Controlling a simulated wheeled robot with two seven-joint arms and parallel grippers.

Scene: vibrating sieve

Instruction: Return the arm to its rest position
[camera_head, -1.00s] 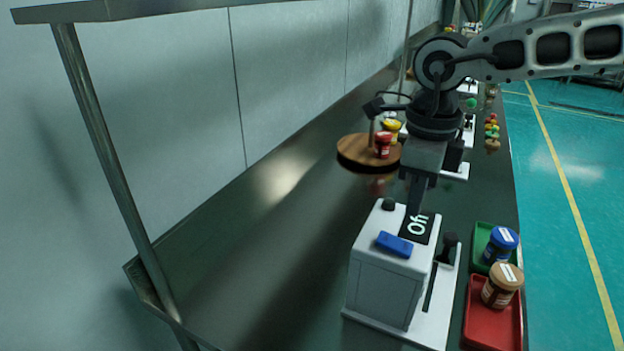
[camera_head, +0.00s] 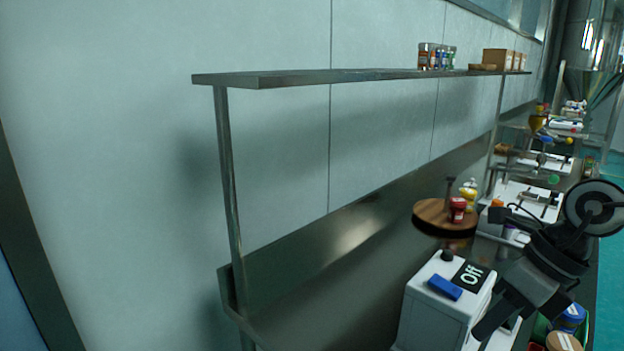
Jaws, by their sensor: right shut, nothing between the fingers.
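My right arm comes in from the right edge. My right gripper (camera_head: 487,328) points down and to the left, shut and empty, in front of the right side of the white sieve machine (camera_head: 431,318). I cannot tell whether it touches the machine. The machine's top carries a blue block (camera_head: 445,287), a black knob (camera_head: 447,255) and a black panel reading "Off" (camera_head: 471,275). My left gripper is out of view.
A round wooden stand (camera_head: 432,214) with a red jar (camera_head: 457,210) stands behind the machine. A blue-lidded jar (camera_head: 571,317) and a brown-lidded jar (camera_head: 563,342) are at lower right. A metal shelf (camera_head: 300,77) spans above the counter.

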